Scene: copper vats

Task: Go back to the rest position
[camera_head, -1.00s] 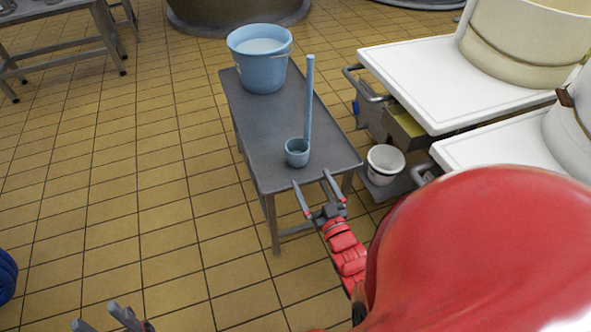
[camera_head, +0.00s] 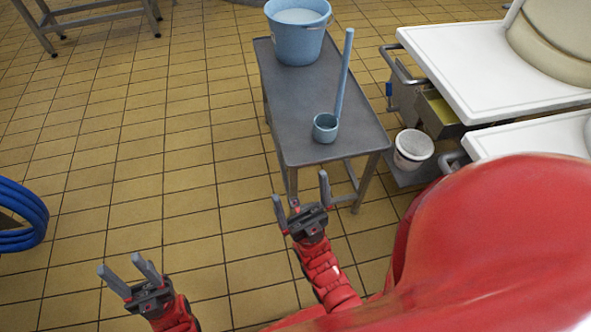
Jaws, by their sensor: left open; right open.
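My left gripper (camera_head: 131,273) is open and empty over the tiled floor at the lower left. My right gripper (camera_head: 301,194) is open and empty, just in front of the near end of the grey metal table (camera_head: 290,100), apart from the ladle. The blue ladle (camera_head: 326,127) stands on the table near its front end, its long handle tilted up to the right. A blue bucket (camera_head: 297,42) with pale contents stands at the table's far end.
White-topped carts (camera_head: 470,70) with large pale vats stand on the right. A white bucket (camera_head: 413,148) sits low between them and the table. A coiled blue hose (camera_head: 20,215) is at the left edge.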

